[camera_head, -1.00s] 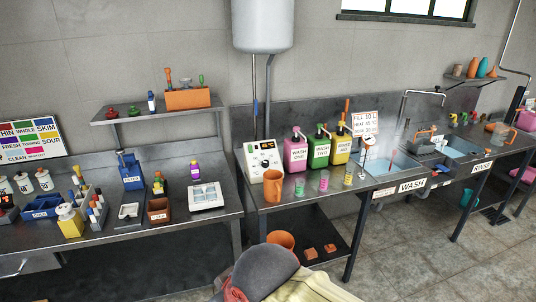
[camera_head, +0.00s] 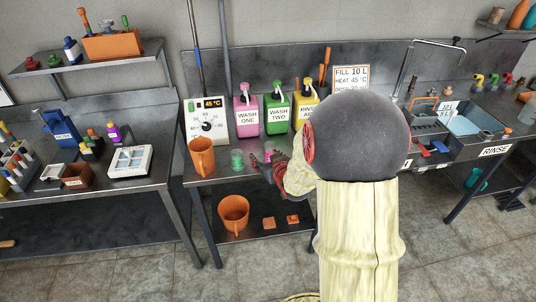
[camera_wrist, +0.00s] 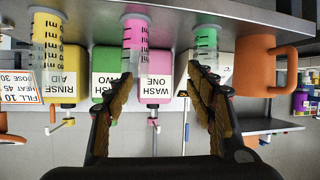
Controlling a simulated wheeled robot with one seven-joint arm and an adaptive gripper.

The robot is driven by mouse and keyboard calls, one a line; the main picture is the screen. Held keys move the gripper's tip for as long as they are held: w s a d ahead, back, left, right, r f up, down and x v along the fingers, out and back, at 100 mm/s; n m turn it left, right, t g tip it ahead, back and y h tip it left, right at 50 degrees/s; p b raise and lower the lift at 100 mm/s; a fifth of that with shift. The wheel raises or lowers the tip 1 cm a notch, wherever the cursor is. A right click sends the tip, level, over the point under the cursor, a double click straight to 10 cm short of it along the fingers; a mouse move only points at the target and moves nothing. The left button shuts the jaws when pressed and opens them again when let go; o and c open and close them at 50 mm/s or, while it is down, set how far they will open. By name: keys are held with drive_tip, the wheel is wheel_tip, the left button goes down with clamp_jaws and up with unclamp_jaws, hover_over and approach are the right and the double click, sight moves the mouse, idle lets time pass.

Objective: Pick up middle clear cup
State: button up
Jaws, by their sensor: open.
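The middle clear cup (camera_wrist: 135,40), with graduation marks and a pink tint, stands on the steel counter in the upside-down wrist view. It is between a clear cup with a yellowish tint (camera_wrist: 45,38) and a clear cup with a green tint (camera_wrist: 205,40). My gripper (camera_wrist: 160,75) is open and empty, with the middle cup ahead of the gap, nearer the left finger. The right finger points toward the green-tinted cup. In the head view my gripper (camera_head: 272,163) is beside the green-tinted cup (camera_head: 237,160); my arm hides the yellowish cup, and the middle cup is not clearly visible.
An orange mug (camera_head: 202,157) stands left of the cups. Pink (camera_head: 246,115), green (camera_head: 277,114) and yellow (camera_head: 305,110) pump bottles stand behind them. A control box (camera_head: 208,122) is at the back left, and sinks (camera_head: 475,122) are to the right.

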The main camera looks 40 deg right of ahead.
sight(270, 154)
drive_tip(key=shift+m+t, duration=0.3)
drive_tip(key=shift+t, duration=0.5)
drive_tip(key=w+d+f+b, duration=0.1)
drive_tip(key=d+f, duration=0.1)
drive_tip(key=w+d+f+b, duration=0.1)
drive_tip(key=w+d+f, duration=0.2)
drive_tip(key=d+f, duration=0.1)
drive_tip(key=f, duration=0.1)
drive_tip(key=shift+w+d+b, duration=0.2)
drive_tip(key=shift+w+b, duration=0.2)
drive_tip(key=shift+w+d, duration=0.1)
drive_tip(key=shift+w, duration=0.1)
drive_tip(key=shift+c, duration=1.1)
drive_tip(key=c, duration=1.1)
drive_tip(key=shift+r, duration=0.2)
